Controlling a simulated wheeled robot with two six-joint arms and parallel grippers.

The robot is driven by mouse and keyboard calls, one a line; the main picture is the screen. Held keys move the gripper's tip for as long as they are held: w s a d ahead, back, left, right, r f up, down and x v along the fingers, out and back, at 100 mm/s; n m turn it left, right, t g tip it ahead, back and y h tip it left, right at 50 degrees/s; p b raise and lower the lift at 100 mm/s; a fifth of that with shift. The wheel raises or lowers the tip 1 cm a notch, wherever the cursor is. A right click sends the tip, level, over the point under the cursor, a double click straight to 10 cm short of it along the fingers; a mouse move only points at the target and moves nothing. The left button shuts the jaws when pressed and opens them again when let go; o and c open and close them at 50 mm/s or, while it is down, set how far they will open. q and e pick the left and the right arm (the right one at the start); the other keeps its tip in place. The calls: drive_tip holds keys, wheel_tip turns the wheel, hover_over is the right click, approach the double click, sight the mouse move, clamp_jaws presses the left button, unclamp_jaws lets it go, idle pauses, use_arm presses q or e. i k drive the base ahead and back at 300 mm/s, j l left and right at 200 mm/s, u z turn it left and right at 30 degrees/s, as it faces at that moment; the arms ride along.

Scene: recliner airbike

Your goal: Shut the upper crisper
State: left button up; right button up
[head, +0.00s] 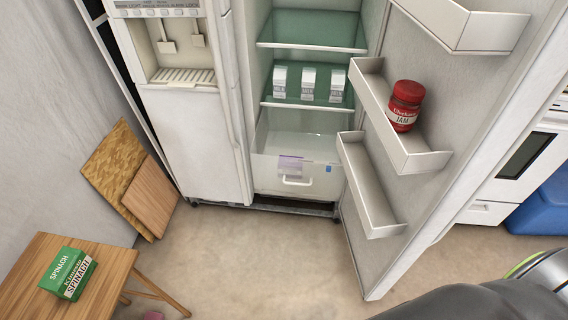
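The fridge's right-hand compartment stands open. At its bottom is a clear crisper drawer (266,172) with a white handle (297,181), a purplish label and a small blue mark on its front. I look down into its empty-looking inside, and the front seems to stand forward of the shelves, so it appears pulled out. Only one crisper front shows plainly; I cannot tell whether another lies below it. Neither of my grippers is in view, and nothing of mine touches the drawer.
The open fridge door (440,135) stands to the right, its bins jutting inward; one holds a red jam jar (405,105). White cartons (308,84) stand on a glass shelf. A wooden table (105,275) with a spinach box (68,273) is at lower left. The floor before the fridge is mostly clear.

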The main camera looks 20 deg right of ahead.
sight(324, 162)
drive_tip(key=i+l+z, duration=0.1)
drive_tip(key=l, duration=0.25)
drive_tip(key=i+l+z, duration=0.1)
drive_tip(key=l, duration=0.25)
drive_tip(key=i+l+z, duration=0.1)
drive_tip(key=l, duration=0.25)
drive_tip(key=i+l+z, duration=0.1)
drive_tip(key=i+l, duration=0.1)
drive_tip(key=l, duration=0.1)
